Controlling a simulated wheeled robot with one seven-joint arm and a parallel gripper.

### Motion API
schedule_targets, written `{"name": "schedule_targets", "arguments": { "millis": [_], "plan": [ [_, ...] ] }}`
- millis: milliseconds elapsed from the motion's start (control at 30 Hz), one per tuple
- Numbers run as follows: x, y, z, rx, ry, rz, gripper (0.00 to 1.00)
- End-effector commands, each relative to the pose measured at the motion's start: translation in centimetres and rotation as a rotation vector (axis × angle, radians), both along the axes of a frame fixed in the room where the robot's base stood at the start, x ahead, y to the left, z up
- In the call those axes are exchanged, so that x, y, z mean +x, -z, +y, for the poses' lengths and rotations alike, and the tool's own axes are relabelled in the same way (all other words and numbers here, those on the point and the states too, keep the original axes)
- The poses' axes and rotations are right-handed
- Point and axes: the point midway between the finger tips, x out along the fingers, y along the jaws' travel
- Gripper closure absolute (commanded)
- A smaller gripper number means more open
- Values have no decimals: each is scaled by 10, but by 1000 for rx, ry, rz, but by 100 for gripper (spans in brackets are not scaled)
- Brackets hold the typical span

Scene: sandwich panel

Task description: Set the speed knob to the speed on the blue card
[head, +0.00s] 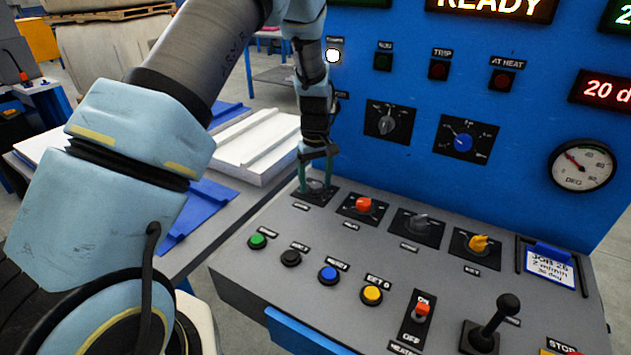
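The blue card (550,265) stands at the right of the sloped console, and its text appears to read "JOB 26, 2 m/min, 36 deg". A row of knobs runs along the console: a leftmost dial (313,195) under my gripper, a red one (364,204), a grey one (420,221) and a yellow one (478,243). Their labels are too small to read, so I cannot tell which is the speed knob. My gripper (318,172) points down at the leftmost dial, its fingers apart on either side of the knob. I cannot tell whether they touch it.
The blue upright panel (400,165) behind carries a black knob (388,123), a blue knob (463,142) and a gauge (583,165). Coloured buttons (328,274), a toggle switch (422,310) and a joystick (495,320) stand in front of the knobs. White panels (250,145) lie left.

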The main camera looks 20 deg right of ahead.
Motion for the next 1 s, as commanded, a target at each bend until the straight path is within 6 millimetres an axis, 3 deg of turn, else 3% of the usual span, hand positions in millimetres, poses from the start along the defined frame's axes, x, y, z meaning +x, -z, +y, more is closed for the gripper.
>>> {"name": "schedule_targets", "arguments": {
  "millis": [333, 700, 1000],
  "plan": [
    [1, -9, 0, -1, 1, -2, 24],
    [1, -78, -1, -3, 1, -4, 24],
    [0, -107, 0, 0, 0, 0, 24]
  ]
}}
